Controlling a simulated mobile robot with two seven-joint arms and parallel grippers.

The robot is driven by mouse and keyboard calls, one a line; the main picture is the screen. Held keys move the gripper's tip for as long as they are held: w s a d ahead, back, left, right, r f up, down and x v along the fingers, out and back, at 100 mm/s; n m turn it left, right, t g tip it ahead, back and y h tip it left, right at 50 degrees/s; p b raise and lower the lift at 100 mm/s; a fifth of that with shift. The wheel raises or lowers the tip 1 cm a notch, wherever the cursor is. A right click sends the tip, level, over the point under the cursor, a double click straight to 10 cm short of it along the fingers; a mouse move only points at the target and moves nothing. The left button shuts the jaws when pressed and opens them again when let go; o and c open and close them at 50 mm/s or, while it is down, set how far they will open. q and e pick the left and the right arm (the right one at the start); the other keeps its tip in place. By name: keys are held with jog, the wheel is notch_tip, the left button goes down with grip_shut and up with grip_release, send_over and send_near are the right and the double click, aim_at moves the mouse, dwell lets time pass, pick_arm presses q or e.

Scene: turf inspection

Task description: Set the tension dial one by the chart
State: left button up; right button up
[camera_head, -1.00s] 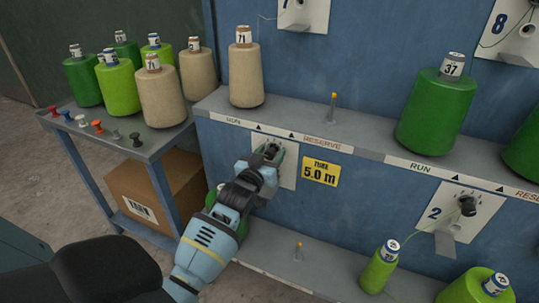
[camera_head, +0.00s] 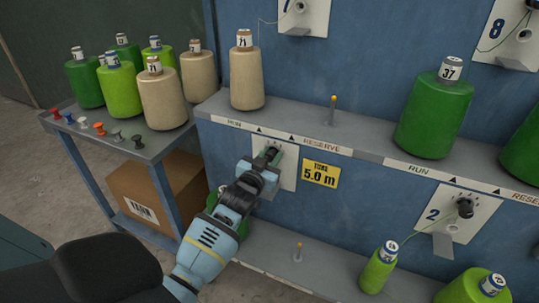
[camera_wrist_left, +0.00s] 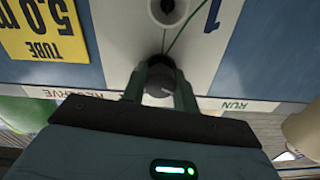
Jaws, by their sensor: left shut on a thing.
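The tension dial one is a small knob on a white plate (camera_head: 288,172) on the blue frame's front, under the left end of the shelf. My left gripper (camera_head: 268,158) reaches up to it from below and covers most of it in the head view. In the left wrist view the grey knob (camera_wrist_left: 158,88) sits between the two fingers, which are shut on it. The plate there carries a blue numeral 1 (camera_wrist_left: 206,28) and a green thread. The dial's setting is hidden by the gripper. I see no chart in these views. My right gripper is not in view.
A yellow sign (camera_head: 320,174) reading 5.0 m is just right of the plate. A beige cone (camera_head: 246,78) and a green cone (camera_head: 436,115) stand on the shelf above. A side table (camera_head: 150,143) with several cones is at the left, a cardboard box (camera_head: 160,195) below it.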

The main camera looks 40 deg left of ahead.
pick_arm(q)
jog(key=m+p, duration=0.1)
jog(key=m, duration=0.1)
jog(key=shift+m, duration=0.4)
jog(key=m, duration=0.2)
jog(key=shift+m, duration=0.4)
jog(key=m, duration=0.4)
jog(key=shift+p, duration=0.3)
jog(key=shift+m, duration=1.7)
jog(key=o, duration=1)
